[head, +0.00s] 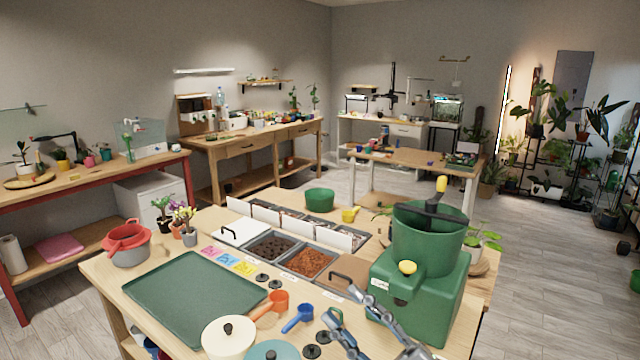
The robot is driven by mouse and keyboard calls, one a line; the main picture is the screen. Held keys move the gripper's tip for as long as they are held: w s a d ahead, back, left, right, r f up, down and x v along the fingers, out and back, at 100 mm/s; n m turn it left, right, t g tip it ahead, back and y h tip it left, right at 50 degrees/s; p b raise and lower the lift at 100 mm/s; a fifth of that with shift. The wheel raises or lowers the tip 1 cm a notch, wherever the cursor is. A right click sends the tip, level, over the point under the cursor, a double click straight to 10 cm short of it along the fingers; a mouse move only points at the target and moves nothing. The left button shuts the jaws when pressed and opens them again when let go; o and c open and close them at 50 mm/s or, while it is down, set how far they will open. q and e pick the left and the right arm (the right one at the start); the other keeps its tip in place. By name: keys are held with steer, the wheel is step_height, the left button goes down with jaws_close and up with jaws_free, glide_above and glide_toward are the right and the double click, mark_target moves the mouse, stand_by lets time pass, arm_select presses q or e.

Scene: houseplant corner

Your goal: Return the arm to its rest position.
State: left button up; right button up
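My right gripper (350,312) comes in at the bottom edge of the head view, over the front right of the wooden workbench (105,285). Its two grey fingers are spread apart, and nothing shows between them. It is to the left of the base of the green machine (420,295) and to the right of the blue scoop (298,318). I cannot tell how high it is above the bench. Most of the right arm is out of the picture. My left gripper is not in view.
A green tray (190,295) lies on the bench's left part. An orange scoop (272,303), a cream lidded pot (228,340) and several small black knobs are near the gripper. Soil bins (308,262) and a green bowl (320,199) are behind. Open floor (545,270) is at right.

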steer(key=w+d+f+m+t+h, duration=0.3)
steer(key=d+f+m+h, duration=0.9)
steer(key=m+h, duration=0.4)
steer(key=s+d+f+m+g+h, duration=0.25)
steer(key=s+d+f+g, duration=0.25)
steer(key=f, duration=0.5)
steer(key=s+f+g+y, duration=0.1)
steer(key=s+f+g, duration=1.05)
steer(key=s, duration=0.65)
step_height(320, 180, down, 27)
steer(key=s, duration=0.2)
steer(key=s+d+f, duration=0.2)
steer(key=s+f, duration=1.4)
steer(key=shift+s+f+n+g, duration=0.35)
steer(key=shift+n+g, duration=0.1)
